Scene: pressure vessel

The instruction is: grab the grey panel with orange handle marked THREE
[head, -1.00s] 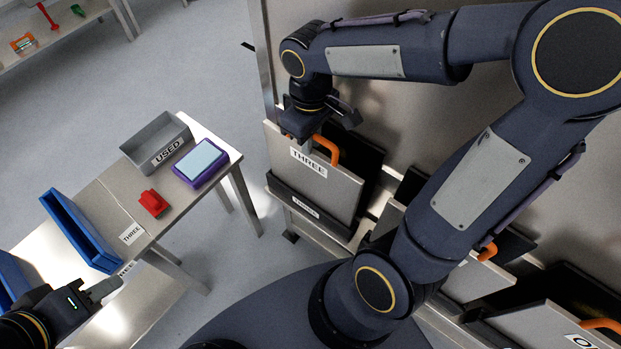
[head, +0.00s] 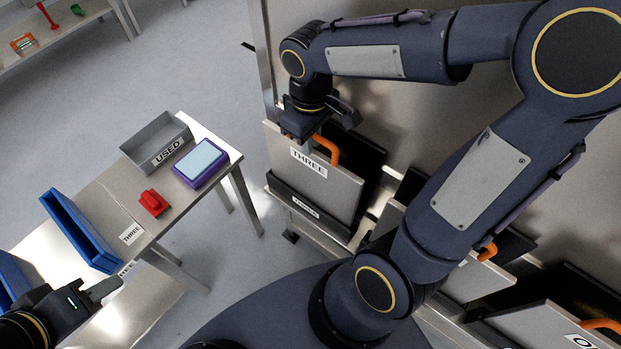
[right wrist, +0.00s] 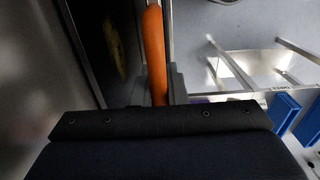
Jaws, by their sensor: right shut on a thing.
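The grey panel marked THREE (head: 335,187) stands upright in a dark holder (head: 300,206) that also carries a THREE label. Its orange handle (head: 327,149) is at the panel's top edge. My right gripper (head: 307,130) is at that top edge and is shut on the orange handle, part of which it hides. In the right wrist view the handle (right wrist: 155,55) runs up from between the two fingers. My left gripper (head: 104,290) is at the lower left beside the blue bins, away from the panel. Its finger gap is not clear.
A table (head: 216,163) at the left holds a grey bin marked USED (head: 147,138), a purple-framed device (head: 201,163), a red object (head: 153,203) and blue bins (head: 72,228). Other panels with orange handles, one (head: 560,330) at lower right, stand along the metal wall.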

